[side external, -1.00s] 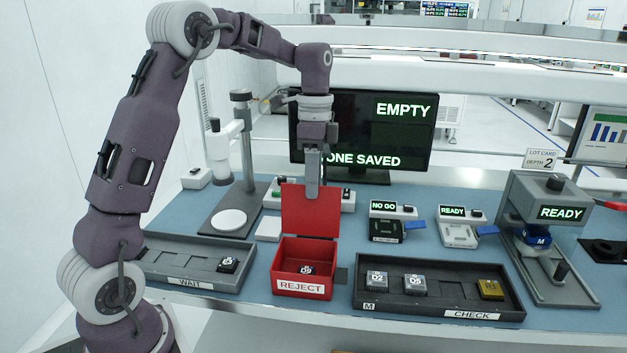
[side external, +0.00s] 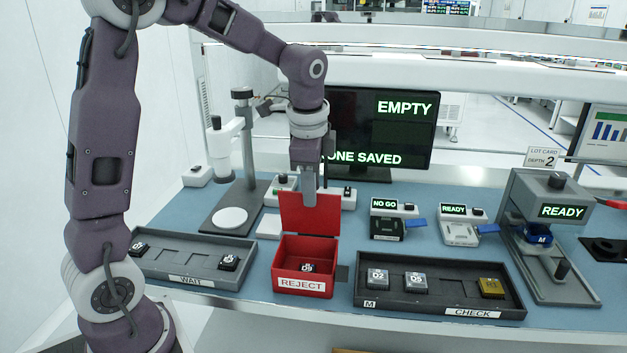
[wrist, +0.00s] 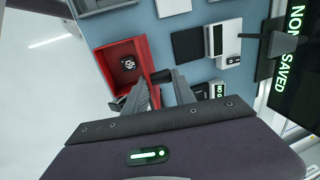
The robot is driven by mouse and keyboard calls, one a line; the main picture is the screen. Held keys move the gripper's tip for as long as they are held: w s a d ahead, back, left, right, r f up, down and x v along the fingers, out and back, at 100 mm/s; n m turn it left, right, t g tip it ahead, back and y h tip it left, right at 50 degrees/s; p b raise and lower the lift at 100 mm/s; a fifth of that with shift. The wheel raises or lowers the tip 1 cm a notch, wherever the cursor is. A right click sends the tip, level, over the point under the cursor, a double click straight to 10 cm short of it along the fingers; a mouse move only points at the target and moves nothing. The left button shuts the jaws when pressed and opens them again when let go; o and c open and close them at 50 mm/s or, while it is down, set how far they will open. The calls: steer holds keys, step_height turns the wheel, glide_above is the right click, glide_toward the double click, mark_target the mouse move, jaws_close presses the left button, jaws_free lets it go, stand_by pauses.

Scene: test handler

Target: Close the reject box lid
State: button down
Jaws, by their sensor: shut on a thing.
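The red reject box (side external: 302,286) stands open in the middle of the bench, with a dark chip marked D9 or similar (side external: 307,267) inside. Its red lid (side external: 296,212) stands raised at the back edge of the box. My gripper (side external: 308,202) points down at the top edge of the lid and is shut on it; the fingers hide part of the lid. In the wrist view the gripper (wrist: 160,86) has a finger on each side of the thin red lid edge, beside the open box (wrist: 101,57) with the chip (wrist: 128,62) in it.
The wait tray (side external: 180,270) is left of the box, the check tray (side external: 440,300) with several chips right of it. A microscope stand (side external: 247,150) is behind left. The monitor (side external: 380,125) stands close behind my gripper. Test sockets (side external: 388,228) sit behind the check tray.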

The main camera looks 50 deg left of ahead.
mark_target(307, 211)
steer(key=s+d+f+t+y, duration=0.2)
steer(key=t+y, duration=0.1)
steer(key=s+d+f+t+y, duration=0.5)
steer(key=t+y, duration=0.1)
steer(key=shift+s+d+f, duration=0.2)
steer(key=shift+f, duration=0.1)
steer(key=shift+s+d+f, duration=0.15)
steer(key=shift+s+f, duration=0.05)
steer(key=shift+f, duration=0.55)
